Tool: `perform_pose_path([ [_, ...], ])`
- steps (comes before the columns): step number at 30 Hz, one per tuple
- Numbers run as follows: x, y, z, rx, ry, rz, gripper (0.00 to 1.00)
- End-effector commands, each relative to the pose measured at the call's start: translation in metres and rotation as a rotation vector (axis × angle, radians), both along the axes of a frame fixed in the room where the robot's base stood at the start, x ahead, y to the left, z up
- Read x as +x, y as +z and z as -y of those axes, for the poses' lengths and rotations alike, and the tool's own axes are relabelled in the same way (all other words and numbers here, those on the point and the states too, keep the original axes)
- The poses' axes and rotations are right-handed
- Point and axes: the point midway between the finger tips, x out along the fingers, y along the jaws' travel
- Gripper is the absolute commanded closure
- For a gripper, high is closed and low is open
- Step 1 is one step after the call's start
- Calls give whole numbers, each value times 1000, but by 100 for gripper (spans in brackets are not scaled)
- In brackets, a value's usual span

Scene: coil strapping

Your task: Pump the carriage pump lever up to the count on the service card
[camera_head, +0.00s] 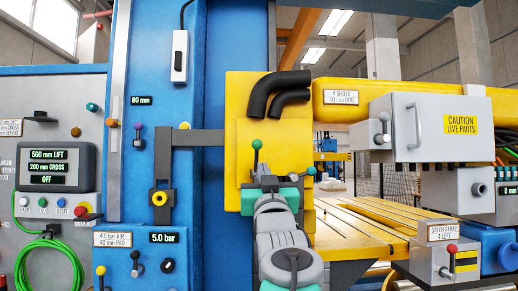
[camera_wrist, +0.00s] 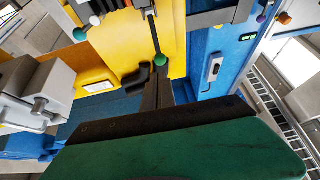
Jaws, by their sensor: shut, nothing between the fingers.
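A lever with a green ball knob (camera_head: 256,144) stands upright in front of the yellow carriage plate (camera_head: 240,100). The knob also shows in the wrist view (camera_wrist: 160,61), just past the tips of my gripper (camera_wrist: 158,82). My gripper is shut and empty. In the head view my gripper (camera_head: 262,178) is just below the knob and hides the lever's base; I cannot tell whether they touch. A card (camera_head: 341,97) on the yellow beam reads "4 SHOTS, 40 mm DOG". A second, teal knob (camera_head: 311,171) shows right of my gripper.
Black hoses (camera_head: 275,92) bend out of the carriage above the lever. A grey arm (camera_head: 195,138) runs left to the blue column (camera_head: 150,60). A grey box (camera_head: 418,128) marked "CAUTION LIVE PARTS" stands right. A yellow slotted table (camera_head: 350,222) lies below. A control panel (camera_head: 48,168) is far left.

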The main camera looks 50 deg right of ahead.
Motion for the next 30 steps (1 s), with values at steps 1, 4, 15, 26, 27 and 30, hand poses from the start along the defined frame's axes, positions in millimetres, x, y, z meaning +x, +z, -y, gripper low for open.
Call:
perform_pose_path([
  [1, 9, 11, 7, 3, 5, -2, 100],
  [4, 22, 21, 22, 3, 3, -2, 100],
  [15, 60, 49, 61, 1, 2, -1, 100],
  [26, 62, 48, 67, 1, 0, -1, 100],
  [27, 62, 48, 65, 1, 0, -1, 100],
  [30, 59, 51, 66, 5, -5, -6, 100],
])
